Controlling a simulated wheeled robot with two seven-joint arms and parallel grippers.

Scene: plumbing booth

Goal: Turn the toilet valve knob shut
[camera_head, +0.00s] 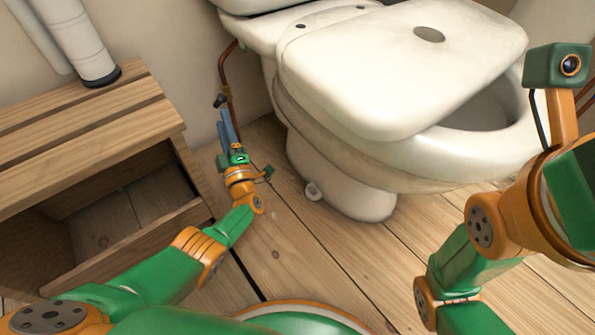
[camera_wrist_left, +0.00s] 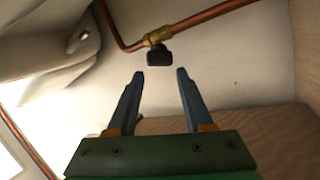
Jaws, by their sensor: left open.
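The toilet valve knob (camera_head: 219,100) is a small dark knob on a brass valve, set on a copper pipe low on the wall beside the toilet. In the left wrist view the dark knob (camera_wrist_left: 159,58) hangs below the brass valve body (camera_wrist_left: 157,38). My left gripper (camera_head: 226,118) is close to the knob and points at it. In the left wrist view my left gripper (camera_wrist_left: 160,78) is open, its two blue fingers apart. The knob sits just beyond the fingertips, roughly centred between them, with no visible contact. My right arm shows at the right; its fingers are out of view.
A slatted wooden bench (camera_head: 90,115) with an open compartment stands on the left. The copper pipe (camera_head: 225,65) runs up the wall. Plank floor (camera_head: 300,240) is clear between bench and toilet.

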